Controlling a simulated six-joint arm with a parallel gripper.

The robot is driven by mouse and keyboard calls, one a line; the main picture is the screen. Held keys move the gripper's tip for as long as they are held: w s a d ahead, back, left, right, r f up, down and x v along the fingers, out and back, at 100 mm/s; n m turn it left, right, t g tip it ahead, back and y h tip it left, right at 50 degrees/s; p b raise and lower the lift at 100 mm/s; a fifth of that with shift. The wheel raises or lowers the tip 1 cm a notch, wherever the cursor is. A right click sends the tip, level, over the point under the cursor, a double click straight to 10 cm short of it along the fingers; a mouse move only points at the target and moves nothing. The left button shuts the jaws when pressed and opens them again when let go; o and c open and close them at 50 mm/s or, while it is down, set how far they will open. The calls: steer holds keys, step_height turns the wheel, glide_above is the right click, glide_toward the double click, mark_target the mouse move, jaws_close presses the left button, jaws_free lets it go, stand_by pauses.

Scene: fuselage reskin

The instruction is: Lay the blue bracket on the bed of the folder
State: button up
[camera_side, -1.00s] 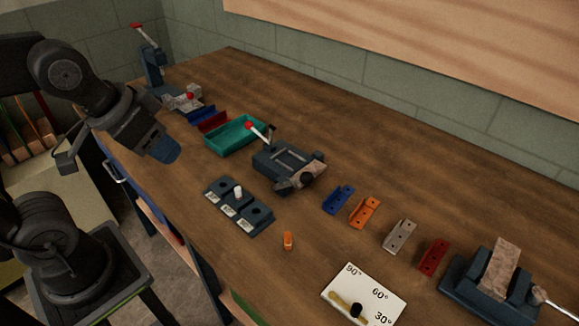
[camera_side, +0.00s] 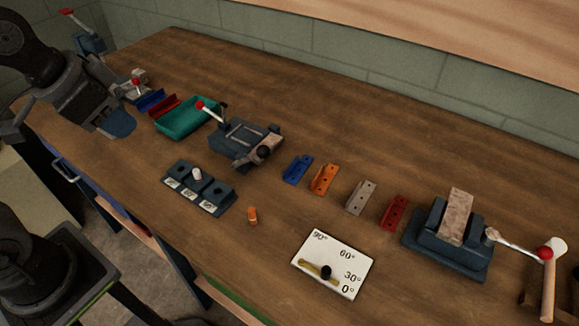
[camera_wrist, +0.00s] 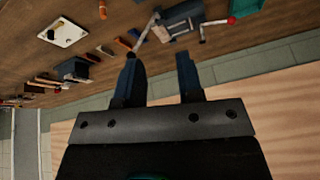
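The blue bracket (camera_side: 297,169) lies on the bench, at the left end of a row of coloured brackets. What looks like the folder (camera_side: 245,145) is the blue-grey device left of it, with a red-knobbed lever and a framed flat top. No bracket shows on that top. My gripper (camera_side: 117,122) is at the left, over the bench's front edge and well away from the blue bracket. In the wrist view my gripper (camera_wrist: 157,58) has its two dark fingers apart with nothing between them.
Orange (camera_side: 324,179), grey (camera_side: 361,197) and red (camera_side: 394,212) brackets continue the row. A vise (camera_side: 446,250) stands at right and a teal tray (camera_side: 187,118) behind left. A hole block (camera_side: 200,188), orange peg (camera_side: 252,215) and angle card (camera_side: 333,264) lie in front.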

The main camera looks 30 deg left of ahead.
steer(key=w+d+r+m+g, duration=0.1)
steer(key=w+d+r+m, duration=0.1)
steer(key=w+m, duration=0.7)
steer(key=m+g, duration=0.4)
steer(key=m, duration=1.9)
glide_above(296, 170)
steer(key=w+a, duration=0.2)
step_height(296, 170, down, 13)
steer(key=f, duration=0.8)
steer(key=shift+w+d+f, duration=0.15)
steer(key=shift+w+d, duration=0.05)
steer(key=shift+d, duration=0.05)
steer(key=shift+s+d+f, duration=0.1)
steer(key=shift+d+f, duration=0.05)
steer(key=shift+f, duration=2.5)
steer(key=shift+c, duration=0.4)
jaws_close()
